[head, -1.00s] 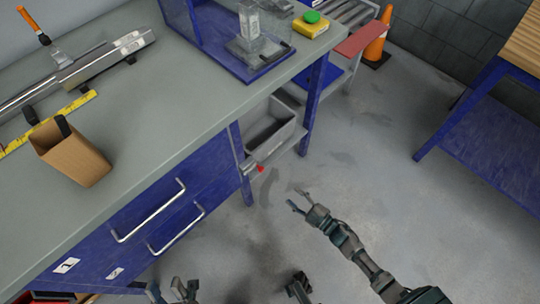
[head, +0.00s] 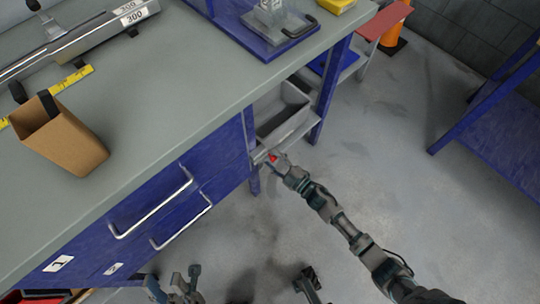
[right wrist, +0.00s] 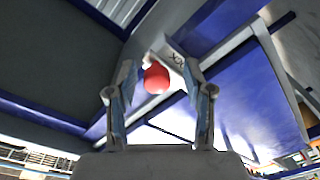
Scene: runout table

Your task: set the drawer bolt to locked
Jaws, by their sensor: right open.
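The drawer bolt shows as a red knob (head: 273,157) with a pale metal body, at the right end of the blue drawer cabinet (head: 228,165) under the bench. In the right wrist view the red knob (right wrist: 156,79) appears between my fingertips, with a pale plate behind it. My right gripper (head: 280,164) is open at the knob; I cannot tell whether a finger touches it. The bolt's position is hard to read, as the gripper partly covers it. My left gripper (head: 176,283) is low at the bottom edge, away from the bolt, and looks open and empty.
Two drawer handles (head: 152,205) stick out of the cabinet front. A grey bin (head: 283,113) sits under the bench right of the bolt. A brown open box (head: 65,145) stands on the bench top. The floor to the right is clear up to another blue table (head: 500,125).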

